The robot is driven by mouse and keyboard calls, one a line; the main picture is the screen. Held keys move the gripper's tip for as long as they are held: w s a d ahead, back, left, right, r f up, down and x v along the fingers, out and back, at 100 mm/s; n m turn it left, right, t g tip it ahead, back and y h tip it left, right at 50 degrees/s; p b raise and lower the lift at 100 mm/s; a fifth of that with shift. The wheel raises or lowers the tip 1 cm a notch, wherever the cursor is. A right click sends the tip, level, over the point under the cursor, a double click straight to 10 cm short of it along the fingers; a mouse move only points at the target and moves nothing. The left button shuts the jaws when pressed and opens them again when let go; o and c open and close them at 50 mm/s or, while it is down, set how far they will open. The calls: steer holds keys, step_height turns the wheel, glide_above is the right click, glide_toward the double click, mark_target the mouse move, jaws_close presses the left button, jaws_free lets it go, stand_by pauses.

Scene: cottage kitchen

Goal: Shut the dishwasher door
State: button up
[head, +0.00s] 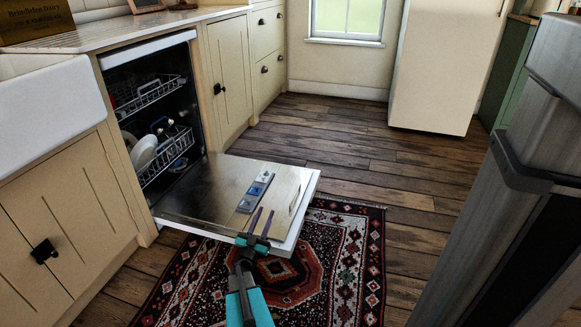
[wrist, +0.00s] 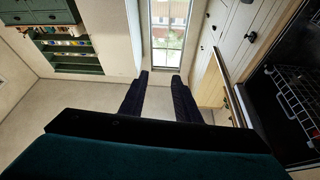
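The dishwasher (head: 151,48) stands under the counter at the left in the head view. Its door (head: 185,198) is folded down, nearly level, above the rug. Racks with white plates (head: 143,152) show inside the cavity. My gripper (head: 262,213) is in front of the door's outer end in the head view, its two fingers parallel with a gap between them. Whether it touches the door I cannot tell. In the wrist view my gripper (wrist: 163,78) is open and empty. The dishwasher rack (wrist: 290,100) shows at the right edge there.
A patterned rug (head: 340,270) lies under and beside the door. Cabinets (head: 228,75) and a white sink (head: 45,110) flank the dishwasher. A cream fridge (head: 440,60) stands at the back. The wooden floor (head: 350,140) beyond the door is clear.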

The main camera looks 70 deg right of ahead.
steer(key=shift+w+a+f+n+t, duration=0.15)
steer(key=shift+a+f+t, duration=0.05)
steer(key=shift+a+f, duration=0.3)
steer(key=shift+w+a+f+n+t, duration=0.1)
steer(key=shift+a+f+n+t, duration=0.1)
steer(key=shift+a+f, duration=0.3)
steer(key=shift+a+r+b, duration=0.1)
steer(key=shift+r+b, duration=0.1)
steer(key=shift+b, duration=0.1)
steer(key=shift+r, duration=0.1)
steer(key=c, duration=0.7)
steer(key=shift+r+p, duration=0.35)
steer(key=shift+p, duration=0.15)
jaws_close()
steer(key=r+p, duration=0.4)
steer(key=shift+d+r, duration=0.25)
